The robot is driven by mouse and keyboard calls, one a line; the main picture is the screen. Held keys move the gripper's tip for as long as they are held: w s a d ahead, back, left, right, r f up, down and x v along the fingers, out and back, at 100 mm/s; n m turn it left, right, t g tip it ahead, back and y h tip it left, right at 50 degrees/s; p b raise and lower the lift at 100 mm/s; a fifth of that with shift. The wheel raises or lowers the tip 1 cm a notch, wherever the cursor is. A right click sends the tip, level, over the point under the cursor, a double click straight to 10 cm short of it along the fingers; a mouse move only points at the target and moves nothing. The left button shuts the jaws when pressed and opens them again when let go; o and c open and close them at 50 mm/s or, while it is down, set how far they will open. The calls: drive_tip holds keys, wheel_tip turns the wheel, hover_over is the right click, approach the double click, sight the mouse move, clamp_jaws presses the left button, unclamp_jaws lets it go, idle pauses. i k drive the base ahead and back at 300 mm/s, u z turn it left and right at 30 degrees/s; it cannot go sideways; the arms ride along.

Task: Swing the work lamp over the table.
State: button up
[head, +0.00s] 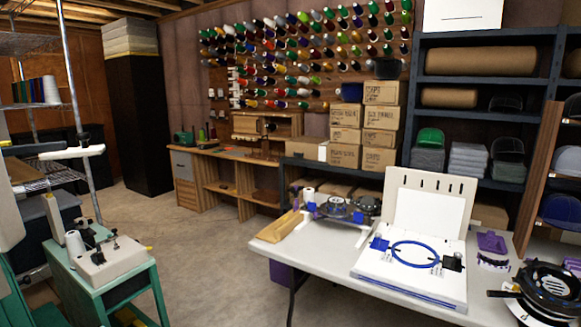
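The table (330,275) has a pale top and stands at the lower right, with its near right part cut off by the frame. On it a white board (400,282) with an upright back panel carries a blue hoop (415,255). I cannot pick out a work lamp with certainty in the head view. A pale horizontal bar (72,152) with a black knob shows by a metal post at the left; I cannot tell what it belongs to. My gripper is not in view.
A black round fixture (545,290), purple pieces (491,242) and a wooden piece (280,226) lie on the table. A teal stand (130,290) with a pale machine is at lower left. Stacked boxes (380,118) and shelves stand behind. Concrete floor (190,235) is open between.

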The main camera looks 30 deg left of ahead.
sight(52, 151)
drive_tip(key=z, duration=0.05)
drive_tip(key=i, duration=1.4)
drive_tip(key=u, duration=3.5)
drive_tip(key=i, duration=0.35)
drive_tip(key=z, duration=0.85)
